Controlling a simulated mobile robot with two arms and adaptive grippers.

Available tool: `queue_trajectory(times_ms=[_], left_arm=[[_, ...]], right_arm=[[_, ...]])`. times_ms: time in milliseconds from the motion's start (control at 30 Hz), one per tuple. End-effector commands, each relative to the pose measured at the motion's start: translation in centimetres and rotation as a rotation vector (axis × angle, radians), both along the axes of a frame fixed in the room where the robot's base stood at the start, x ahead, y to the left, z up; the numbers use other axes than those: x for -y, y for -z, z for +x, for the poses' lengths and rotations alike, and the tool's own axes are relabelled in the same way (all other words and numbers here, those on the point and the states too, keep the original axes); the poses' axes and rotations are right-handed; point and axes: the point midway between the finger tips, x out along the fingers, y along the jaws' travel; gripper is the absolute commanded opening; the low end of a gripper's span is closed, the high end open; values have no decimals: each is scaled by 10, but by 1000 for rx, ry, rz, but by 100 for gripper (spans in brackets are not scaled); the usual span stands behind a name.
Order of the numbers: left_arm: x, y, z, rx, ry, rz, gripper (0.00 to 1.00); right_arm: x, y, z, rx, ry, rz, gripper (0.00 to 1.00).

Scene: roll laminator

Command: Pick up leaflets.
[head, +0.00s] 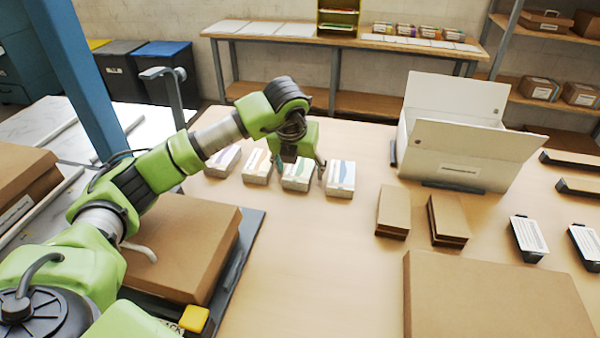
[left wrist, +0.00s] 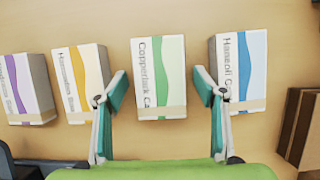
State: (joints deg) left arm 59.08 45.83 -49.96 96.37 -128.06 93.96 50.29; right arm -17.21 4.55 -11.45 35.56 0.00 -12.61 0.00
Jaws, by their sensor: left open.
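Several banded leaflet stacks stand in a row on the table. They are a purple-striped stack (left wrist: 28,88), a yellow-striped stack (left wrist: 82,84), a green-striped stack (left wrist: 158,76) labelled "Copperlack Ca…" and a blue-striped stack (left wrist: 238,66). In the head view the green stack (head: 298,176) is partly behind my left gripper (head: 302,164), and the blue one (head: 340,178) is at the row's right end. In the left wrist view my left gripper (left wrist: 161,86) is open, with one finger on each side of the green stack and nothing held. My right gripper is not in view.
Brown boxes (head: 393,211) and a white folder holder (head: 462,150) stand right of the stacks. A large carton (head: 495,300) lies at the front right. Another carton (head: 185,245) lies under my left arm. Bare table lies in front of the stacks.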

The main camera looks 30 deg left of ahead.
Motion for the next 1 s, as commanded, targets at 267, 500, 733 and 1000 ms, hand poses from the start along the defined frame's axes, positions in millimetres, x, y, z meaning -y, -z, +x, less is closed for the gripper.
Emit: queue_trajectory(times_ms=[267,500,733,1000], left_arm=[[0,0,0,0,0,0,61],[0,0,0,0,0,0,19],[0,-1,0,1,0,0,19],[0,-20,1,3,-1,-1,19]], right_arm=[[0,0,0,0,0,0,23],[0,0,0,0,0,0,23],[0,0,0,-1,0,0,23],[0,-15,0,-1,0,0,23]])
